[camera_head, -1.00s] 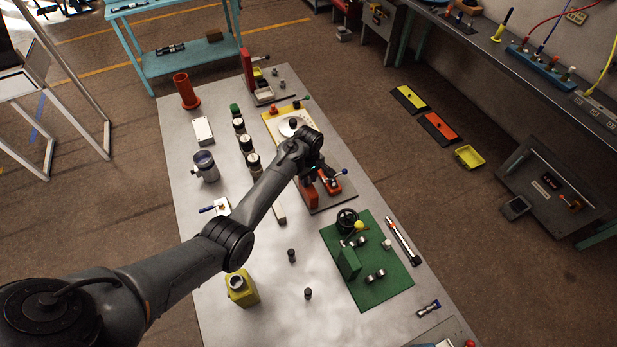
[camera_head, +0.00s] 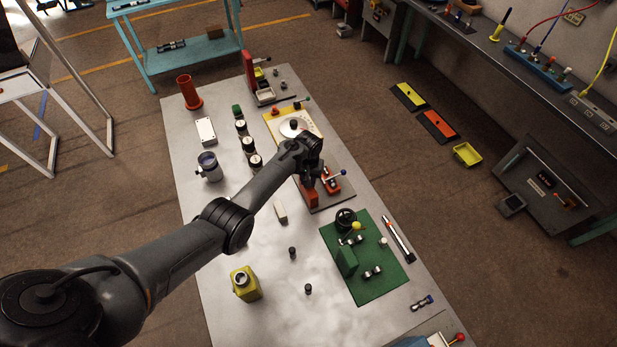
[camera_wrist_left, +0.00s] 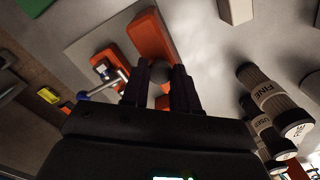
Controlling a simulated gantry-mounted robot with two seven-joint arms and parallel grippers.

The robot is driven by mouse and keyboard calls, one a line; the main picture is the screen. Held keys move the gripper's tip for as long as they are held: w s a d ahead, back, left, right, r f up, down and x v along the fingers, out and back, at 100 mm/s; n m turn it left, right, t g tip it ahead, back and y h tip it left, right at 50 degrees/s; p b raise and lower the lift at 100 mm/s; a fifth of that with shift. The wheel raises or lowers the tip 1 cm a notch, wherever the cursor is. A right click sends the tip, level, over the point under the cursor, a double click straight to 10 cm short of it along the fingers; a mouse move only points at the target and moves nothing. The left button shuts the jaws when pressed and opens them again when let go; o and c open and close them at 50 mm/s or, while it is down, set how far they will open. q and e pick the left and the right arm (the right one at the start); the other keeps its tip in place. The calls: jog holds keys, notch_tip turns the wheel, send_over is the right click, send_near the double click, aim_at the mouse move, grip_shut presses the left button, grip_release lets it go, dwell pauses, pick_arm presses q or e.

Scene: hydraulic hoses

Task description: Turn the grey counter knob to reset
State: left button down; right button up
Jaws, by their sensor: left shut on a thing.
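My left gripper (camera_head: 311,180) is over the orange fixture (camera_head: 310,199) on a dark base plate, right of the table's middle. In the left wrist view the two dark fingers (camera_wrist_left: 161,90) are closed on a small round grey knob (camera_wrist_left: 160,74). The knob is partly hidden between the fingers, so any marking or its turned angle cannot be read. The long orange block (camera_wrist_left: 150,36) shows just beyond the knob. In the head view the knob is hidden by my wrist. My right gripper is in neither view.
A lever with a blue ball (camera_head: 343,173) is close to the right of the gripper. Black-topped jars (camera_head: 248,144) stand to its left. A green board (camera_head: 378,285) with a black handwheel (camera_head: 346,218) lies nearer.

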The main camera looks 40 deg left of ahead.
pick_arm(q)
jog(key=m, duration=0.3)
jog(key=shift+m, duration=0.4)
jog(key=m, duration=0.2)
jog(key=shift+a+m+p, duration=0.1)
jog(key=shift+m+p, duration=0.2)
jog(key=m, duration=0.3)
jog(key=shift+m, duration=0.3)
jog(key=shift+m+b, duration=0.35)
jog(key=shift+m, duration=1.35)
jog(key=c, duration=0.9)
grip_release()
jog(key=shift+o, duration=0.2)
